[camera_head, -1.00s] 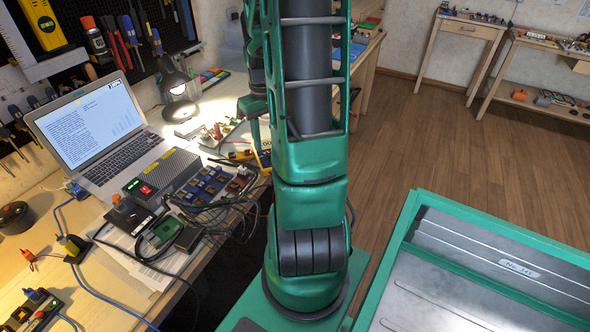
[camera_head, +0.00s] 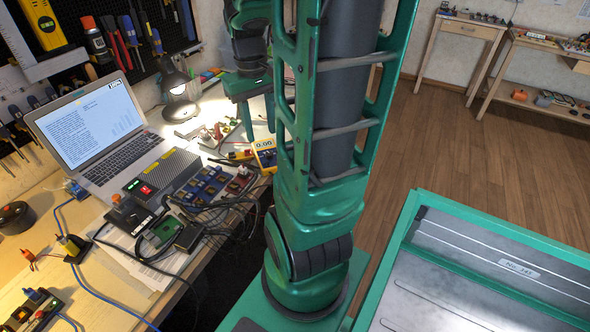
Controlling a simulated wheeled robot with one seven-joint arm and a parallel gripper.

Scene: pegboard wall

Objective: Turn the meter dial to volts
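The yellow meter (camera_head: 264,148) lies on the workbench beside my upright arm. Its display reads something like 0.00. Its lower right part is hidden by my arm, and I cannot make out the dial or its setting. My gripper (camera_head: 258,122) is above the bench just behind the meter, pointing down. Its two green fingers are spread apart with nothing visible between them. It looks apart from the meter.
A lit desk lamp (camera_head: 174,84), a laptop (camera_head: 92,135) and a grey power box (camera_head: 165,178) stand left of the meter. Cables (camera_head: 225,205) clutter the bench front. A green-rimmed tray (camera_head: 425,248) is at the right, with open floor beyond.

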